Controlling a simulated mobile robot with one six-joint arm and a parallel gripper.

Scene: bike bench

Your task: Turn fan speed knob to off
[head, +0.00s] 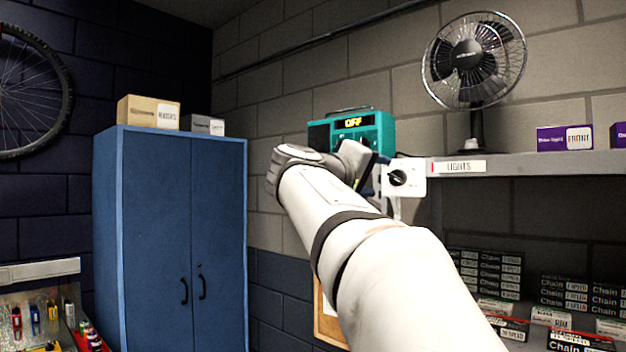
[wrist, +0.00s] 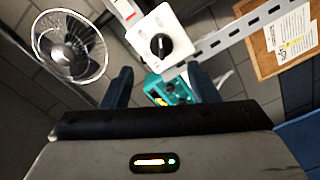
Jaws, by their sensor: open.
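The fan speed knob is not labelled as such in either view. A black rotary knob (head: 398,177) sits on a white square plate (head: 417,188) at the left end of the shelf edge. The knob (wrist: 161,46) and its plate (wrist: 145,38) also show in the wrist view, ahead of my gripper. The black fan (head: 472,62) stands on the shelf above; it also shows in the wrist view (wrist: 70,45). My gripper (wrist: 160,88) is open and empty, its two fingers apart, with the knob beyond them. In the head view my arm partly hides it.
A teal radio (head: 376,133) reading OFF is behind my gripper. The grey shelf (head: 540,164) bears a LIGHTS label (head: 459,166) and purple boxes (head: 565,139). A blue cabinet (head: 170,230) stands left. A cork board (wrist: 290,45) is at right in the wrist view.

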